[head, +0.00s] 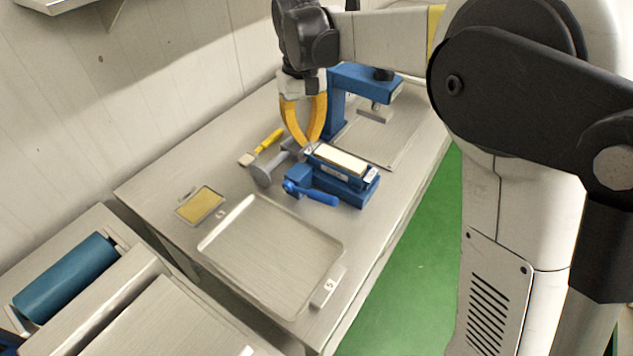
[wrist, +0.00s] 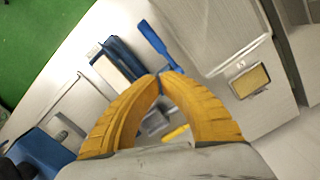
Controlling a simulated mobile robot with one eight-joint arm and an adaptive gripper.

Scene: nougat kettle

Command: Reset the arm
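My gripper (head: 306,144) has two curved yellow fingers and hangs pointing down above the metal bench (head: 150,186). In the wrist view its fingertips (wrist: 162,74) come together, with nothing between them. My arm reaches in from the right of the head view, bent at the elbow. The gripper appears above the area by the grey round-headed tool (head: 262,176) and the blue device (head: 362,192). I cannot tell its exact height above them.
A blue press (head: 337,95) stands behind the gripper. A yellow-handled brush (head: 268,141), a yellow pad (head: 201,205) and an empty metal tray (head: 270,250) lie on the bench. A teal roller (head: 65,275) is front left. The wall borders the left; green floor (head: 420,240) lies right.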

